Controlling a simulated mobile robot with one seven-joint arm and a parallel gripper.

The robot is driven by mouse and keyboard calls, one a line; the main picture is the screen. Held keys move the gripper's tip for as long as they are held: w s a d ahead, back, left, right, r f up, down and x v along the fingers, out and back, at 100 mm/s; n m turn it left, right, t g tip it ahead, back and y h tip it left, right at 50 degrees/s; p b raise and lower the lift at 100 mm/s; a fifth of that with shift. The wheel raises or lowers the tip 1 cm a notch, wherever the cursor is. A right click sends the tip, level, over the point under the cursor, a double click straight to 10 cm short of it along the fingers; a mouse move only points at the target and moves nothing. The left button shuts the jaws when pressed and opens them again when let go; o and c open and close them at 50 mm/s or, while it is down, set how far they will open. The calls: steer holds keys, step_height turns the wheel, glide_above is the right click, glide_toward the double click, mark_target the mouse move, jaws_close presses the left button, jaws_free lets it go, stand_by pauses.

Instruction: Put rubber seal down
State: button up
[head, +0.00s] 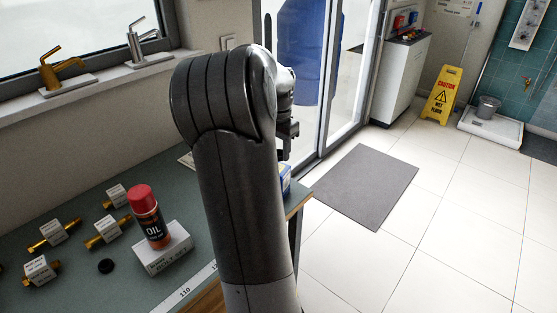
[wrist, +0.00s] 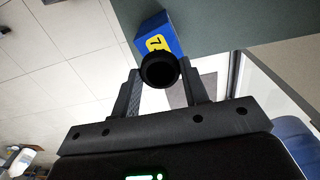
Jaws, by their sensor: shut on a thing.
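In the wrist view my gripper (wrist: 162,78) is shut on a black round ring, the rubber seal (wrist: 160,64), held between its two fingers. Beyond the seal is a blue box with a yellow label (wrist: 157,36) at the edge of the grey-green bench (wrist: 225,22). I cannot tell whether the seal touches the box. A corner of the blue box (head: 286,181) shows just right of the arm, on the bench end.
On the bench (head: 75,215) stand a red-capped oil can (head: 149,215), a white box (head: 165,252), several brass fittings with white labels (head: 108,232) and a small black round piece (head: 105,266). A grey mat (head: 367,187) lies on the open tiled floor. A yellow wet-floor sign (head: 441,95) stands farther back.

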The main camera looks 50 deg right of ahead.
steer(key=shift+f, duration=2.05)
steer(key=shift+f, duration=0.1)
steer(key=o, duration=0.9)
steer(key=shift+o, duration=0.2)
